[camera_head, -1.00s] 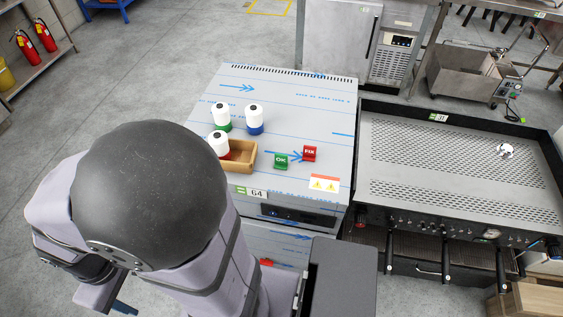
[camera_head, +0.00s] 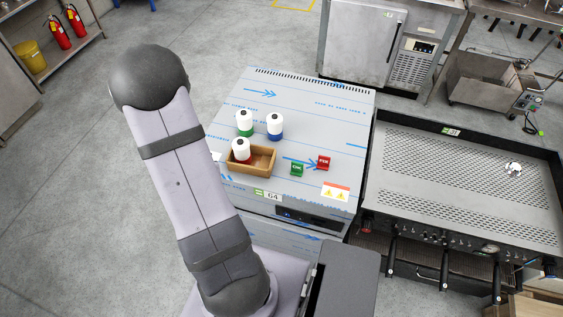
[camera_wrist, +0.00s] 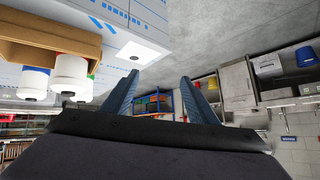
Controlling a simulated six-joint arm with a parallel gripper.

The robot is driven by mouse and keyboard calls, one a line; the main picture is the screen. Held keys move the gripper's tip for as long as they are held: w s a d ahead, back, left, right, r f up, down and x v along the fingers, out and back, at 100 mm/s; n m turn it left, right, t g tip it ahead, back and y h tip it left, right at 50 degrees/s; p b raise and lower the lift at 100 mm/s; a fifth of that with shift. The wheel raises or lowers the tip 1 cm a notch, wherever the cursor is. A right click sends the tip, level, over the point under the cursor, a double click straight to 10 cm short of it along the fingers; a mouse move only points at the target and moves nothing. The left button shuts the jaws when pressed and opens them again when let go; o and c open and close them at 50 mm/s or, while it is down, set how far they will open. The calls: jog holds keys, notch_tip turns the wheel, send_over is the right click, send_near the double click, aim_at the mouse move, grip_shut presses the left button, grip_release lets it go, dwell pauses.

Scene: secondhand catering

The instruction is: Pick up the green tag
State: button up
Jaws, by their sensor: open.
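The green tag (camera_head: 297,169) with white lettering stands on the film-covered steel cabinet top (camera_head: 310,120), right of the wooden tray (camera_head: 262,172). A red tag (camera_head: 323,162) stands just right of and behind it. In the wrist view, my gripper (camera_wrist: 160,78) is open and empty, fingers spread, beside the cabinet's edge. The green tag is not visible there. My gripper is hidden behind my arm in the head view, so its exact distance from the tag cannot be told.
A white bottle with a red base (camera_head: 241,150) stands in the tray. Green-based (camera_head: 244,122) and blue-based (camera_head: 275,126) white bottles stand behind it. A white square with a dark dot (camera_wrist: 134,53) lies near the cabinet edge.

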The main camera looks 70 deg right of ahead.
aim_at(298, 163)
jog(key=s+d+r+m+g+h+p, duration=0.1)
jog(key=s+d+r+m+h+p, duration=0.35)
jog(key=s+d, duration=0.65)
jog(key=s+f+g+b, duration=0.1)
jog(key=s, duration=0.2)
jog(key=s+a+f+m+g+h, duration=0.1)
jog(key=s, duration=0.2)
jog(key=s+f+g+h+b, duration=0.1)
jog(key=s+f, duration=0.1)
jog(key=s, duration=0.1)
jog(key=shift+s+a+f+m+b, duration=0.1)
jog(key=shift+s+a+m+b, duration=0.1)
jog(key=shift+m+b, duration=0.1)
jog(key=s+f+g, duration=0.1)
jog(key=s, duration=0.1)
jog(key=s+a+f+g, duration=0.1)
jog(key=s, duration=0.2)
jog(key=s+a+f, duration=0.1)
jog(key=s, duration=0.1)
jog(key=shift+s+a+f+g+b, duration=0.1)
jog(key=shift+s+f+g+b, duration=0.2)
jog(key=shift+s+g, duration=0.1)
jog(key=shift+b+x, duration=1.1)
jog(key=shift+b, duration=0.15)
